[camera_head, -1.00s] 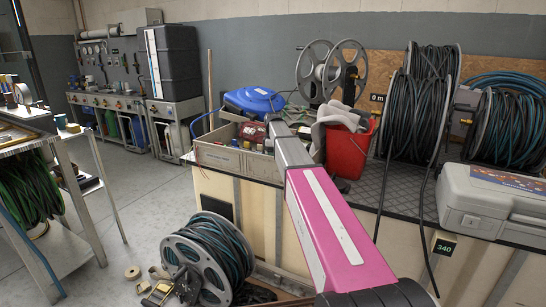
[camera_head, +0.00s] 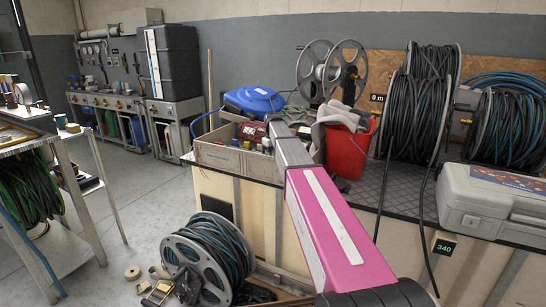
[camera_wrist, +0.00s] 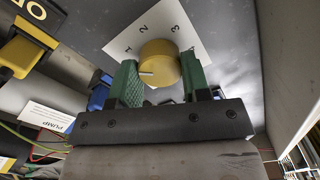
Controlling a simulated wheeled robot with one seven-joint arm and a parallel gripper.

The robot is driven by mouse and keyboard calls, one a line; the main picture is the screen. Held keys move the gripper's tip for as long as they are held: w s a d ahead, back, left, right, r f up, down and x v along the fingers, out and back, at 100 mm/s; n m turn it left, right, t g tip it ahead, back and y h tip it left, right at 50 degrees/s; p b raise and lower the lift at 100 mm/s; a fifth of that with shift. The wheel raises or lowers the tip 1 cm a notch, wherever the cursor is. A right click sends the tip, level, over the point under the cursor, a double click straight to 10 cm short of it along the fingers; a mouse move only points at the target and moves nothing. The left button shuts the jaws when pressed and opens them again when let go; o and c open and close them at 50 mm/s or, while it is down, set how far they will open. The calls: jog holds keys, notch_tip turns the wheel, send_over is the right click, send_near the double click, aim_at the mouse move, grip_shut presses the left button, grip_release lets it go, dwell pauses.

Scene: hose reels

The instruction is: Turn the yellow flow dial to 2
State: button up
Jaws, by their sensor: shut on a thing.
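The yellow flow dial (camera_wrist: 159,54) shows in the wrist view as a round knob on a white numbered card (camera_wrist: 122,44). The numbers 1, 2 and 3 can be read around it. The dial's white mark points left in the picture, below the 1 and away from the 2. My gripper (camera_wrist: 160,80) has a green finger on each side of the dial and is shut on it. The right finger covers part of the card. In the head view my pink and grey arm reaches toward the bench, and the gripper and dial are hidden.
In the wrist view a yellow-and-black part (camera_wrist: 27,50) and a blue part (camera_wrist: 99,91) lie to the left, near a PUMP label (camera_wrist: 48,117). In the head view, a red bucket (camera_head: 347,150), grey case (camera_head: 490,200) and several hose reels crowd the bench.

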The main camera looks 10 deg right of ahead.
jog(key=m, duration=0.6)
jog(key=shift+m, duration=0.3)
jog(key=m, duration=0.5)
dwell(0.4)
jog(key=o, duration=0.9)
jog(key=shift+o, duration=0.2)
jog(key=shift+r, duration=0.1)
notch_tip(320, 180, up, 11)
jog(key=shift+s+f, duration=0.1)
jog(key=shift+f, duration=0.1)
